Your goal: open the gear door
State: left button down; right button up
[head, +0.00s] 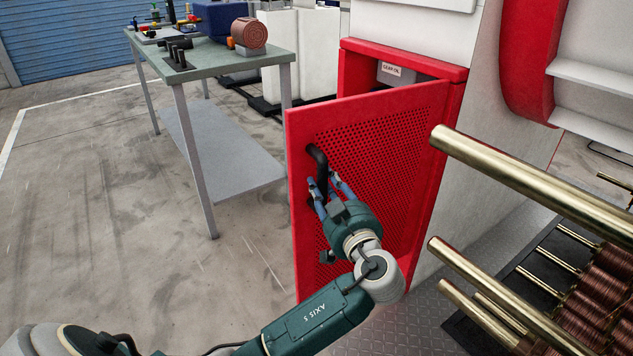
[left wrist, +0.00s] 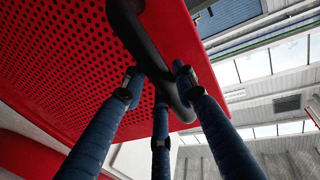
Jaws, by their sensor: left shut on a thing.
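The gear door (head: 390,150) is a red perforated panel, hinged at its right side in the head view. It stands partly open, swung out from the red cabinet frame (head: 453,72). A black curved handle (head: 318,158) is fixed near its left edge. My left gripper (head: 326,190) is shut on the handle, its blue fingers around the lower part. In the left wrist view the fingers close about the black handle (left wrist: 140,35), with the red door (left wrist: 60,60) behind it. My right gripper is not in view.
Inside the cabinet a grey box with a "GEAR OIL" label (head: 396,71) shows over the door's top. A green-topped table (head: 215,65) with tools stands at the left. Brass rods (head: 530,185) and copper spools (head: 600,290) stick out at the right. The floor left of the door is clear.

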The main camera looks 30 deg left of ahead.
pick_arm(q)
jog(key=s+d+b, duration=0.1)
jog(key=s+d, duration=0.1)
jog(key=d, duration=0.6)
jog(key=shift+n+g+y+b, duration=0.3)
jog(key=shift+g+b, duration=0.1)
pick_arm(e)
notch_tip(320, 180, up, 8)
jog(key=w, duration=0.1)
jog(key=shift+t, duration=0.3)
pick_arm(q)
jog(key=shift+d, duration=0.1)
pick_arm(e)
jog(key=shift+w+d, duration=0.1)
pick_arm(q)
jog(key=c, duration=1.4)
grip_release()
notch_tip(320, 180, up, 10)
